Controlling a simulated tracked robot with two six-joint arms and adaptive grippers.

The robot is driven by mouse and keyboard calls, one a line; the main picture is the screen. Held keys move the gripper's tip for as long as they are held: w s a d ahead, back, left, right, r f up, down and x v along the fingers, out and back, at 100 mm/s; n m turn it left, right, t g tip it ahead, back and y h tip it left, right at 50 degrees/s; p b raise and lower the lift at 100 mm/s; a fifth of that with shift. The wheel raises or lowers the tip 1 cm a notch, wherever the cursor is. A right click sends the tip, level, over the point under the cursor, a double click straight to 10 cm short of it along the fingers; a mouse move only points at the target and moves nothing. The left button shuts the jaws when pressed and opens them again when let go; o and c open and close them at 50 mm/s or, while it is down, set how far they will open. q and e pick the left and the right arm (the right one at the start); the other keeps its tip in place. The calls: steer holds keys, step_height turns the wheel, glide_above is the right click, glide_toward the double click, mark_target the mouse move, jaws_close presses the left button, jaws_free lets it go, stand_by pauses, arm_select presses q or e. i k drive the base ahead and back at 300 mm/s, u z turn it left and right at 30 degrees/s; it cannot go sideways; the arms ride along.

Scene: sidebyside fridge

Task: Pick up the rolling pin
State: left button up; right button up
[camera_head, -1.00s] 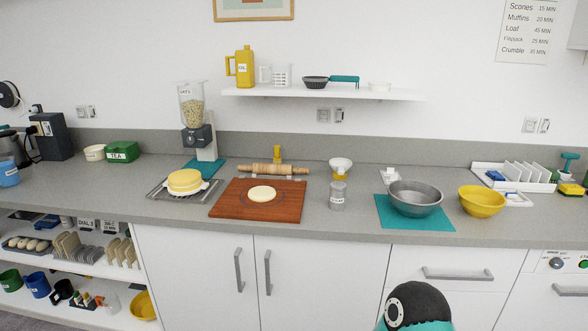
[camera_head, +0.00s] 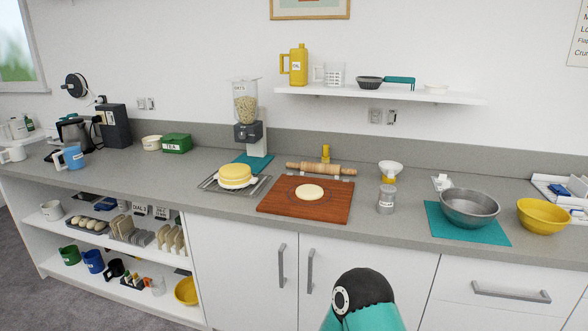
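The wooden rolling pin (camera_head: 320,169) lies across the counter behind the brown board (camera_head: 276,204), its length running left to right. Its handles stick out at both ends and it seems to rest on small white supports. A flat round of dough (camera_head: 309,192) lies on the board in front of it. Neither gripper is in view. Only a dark and teal part of my own arm shows at the bottom, well in front of the counter and apart from the pin.
A yellow cake on a rack (camera_head: 236,176) stands left of the board. A glass jar (camera_head: 386,199), a white funnel (camera_head: 390,169), a grey bowl (camera_head: 469,207) and a yellow bowl (camera_head: 543,215) stand to the right. A wall shelf (camera_head: 380,95) hangs above.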

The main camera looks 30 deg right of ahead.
mark_target(312, 167)
steer(key=u, duration=0.1)
steer(key=i, duration=1.05)
steer(key=z, duration=0.75)
